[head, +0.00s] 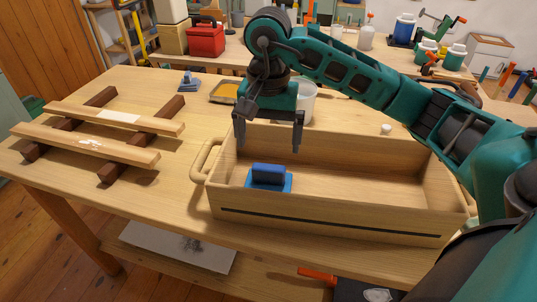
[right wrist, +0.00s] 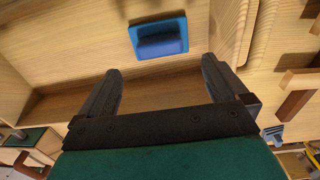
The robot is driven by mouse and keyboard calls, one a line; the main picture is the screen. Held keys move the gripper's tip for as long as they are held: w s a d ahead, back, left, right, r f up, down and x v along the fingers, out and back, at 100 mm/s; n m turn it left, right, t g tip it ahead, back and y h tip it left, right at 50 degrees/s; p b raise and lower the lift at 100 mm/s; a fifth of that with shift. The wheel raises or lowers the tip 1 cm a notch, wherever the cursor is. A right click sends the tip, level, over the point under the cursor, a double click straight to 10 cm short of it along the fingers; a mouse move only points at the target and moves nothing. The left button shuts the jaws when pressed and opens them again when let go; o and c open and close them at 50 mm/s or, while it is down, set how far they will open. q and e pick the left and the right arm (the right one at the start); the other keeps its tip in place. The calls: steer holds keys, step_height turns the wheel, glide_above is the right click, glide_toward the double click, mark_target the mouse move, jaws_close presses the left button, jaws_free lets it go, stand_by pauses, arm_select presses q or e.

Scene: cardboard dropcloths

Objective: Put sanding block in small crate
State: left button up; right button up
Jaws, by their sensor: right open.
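The sanding block (head: 268,178) is blue with a dark blue grip on a lighter blue base. It lies on the floor of the wooden crate (head: 340,232), near its left end. It also shows in the right wrist view (right wrist: 159,38), beyond the fingertips and apart from them. My right gripper (head: 268,142) is open and empty above the crate's left part, higher than the block. Its two fingers (right wrist: 160,82) are spread in the right wrist view. My left gripper is in neither view.
Wooden boards (head: 95,145) lie across dark strips at the table's left. A small blue object (head: 190,82), a tray with yellow contents (head: 226,92) and a white bucket (head: 306,104) stand behind the crate. A red toolbox (head: 206,38) is on the back bench. The table between boards and crate is clear.

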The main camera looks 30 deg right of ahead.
steer(key=shift+r, duration=1.75)
